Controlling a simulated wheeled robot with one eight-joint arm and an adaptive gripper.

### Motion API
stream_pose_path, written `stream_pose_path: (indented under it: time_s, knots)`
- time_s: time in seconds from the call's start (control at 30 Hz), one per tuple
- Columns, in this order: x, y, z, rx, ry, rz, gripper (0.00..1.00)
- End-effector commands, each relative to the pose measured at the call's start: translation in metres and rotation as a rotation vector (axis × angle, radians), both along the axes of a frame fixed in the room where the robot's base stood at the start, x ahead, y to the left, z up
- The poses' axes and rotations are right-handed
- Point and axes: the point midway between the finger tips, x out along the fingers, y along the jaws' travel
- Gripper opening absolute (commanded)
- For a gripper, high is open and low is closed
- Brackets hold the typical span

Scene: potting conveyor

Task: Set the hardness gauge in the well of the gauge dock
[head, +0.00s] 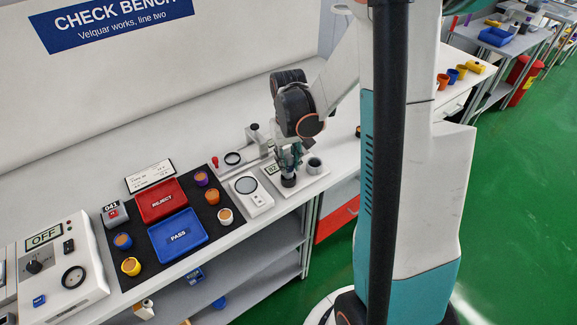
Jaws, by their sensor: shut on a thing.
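My gripper (289,164) points down over the bench, at the pale plate of the gauge dock (312,182). It is shut on the hardness gauge, whose dark round lower end (288,181) shows below the fingers. The fingers hide most of the gauge. A small display (271,168) shows just left of the gripper; I cannot tell whether it belongs to the gauge or the dock. The well (315,163), a grey ring with a dark opening, stands right of the gripper on the plate. The gauge is beside the well, not in it. I cannot tell whether it touches the plate.
A white device with a round pale face (247,186) lies left of the dock. Further left, a black mat (189,219) holds a red REJECT tray (160,201), a blue PASS tray (178,236) and several small pots. A stand with a red knob (215,161) is behind. The bench's front edge is close.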

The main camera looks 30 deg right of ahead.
Motion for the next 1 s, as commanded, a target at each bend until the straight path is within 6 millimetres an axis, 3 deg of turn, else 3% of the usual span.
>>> stream_pose_path:
  time_s: [0.1,0.47,0.5,0.57,1.0]
  knots:
    - [0.0001,0.0000,-0.0151,0.000,0.000,0.000,0.00]
    - [0.0000,0.0000,-0.0180,0.000,0.000,0.000,0.00]
    - [0.0000,0.0000,-0.0179,0.000,0.000,0.000,0.29]
    - [0.0000,0.0000,-0.0172,0.000,0.000,0.000,0.43]
    - [0.0000,0.0000,-0.0122,0.000,0.000,0.000,0.45]
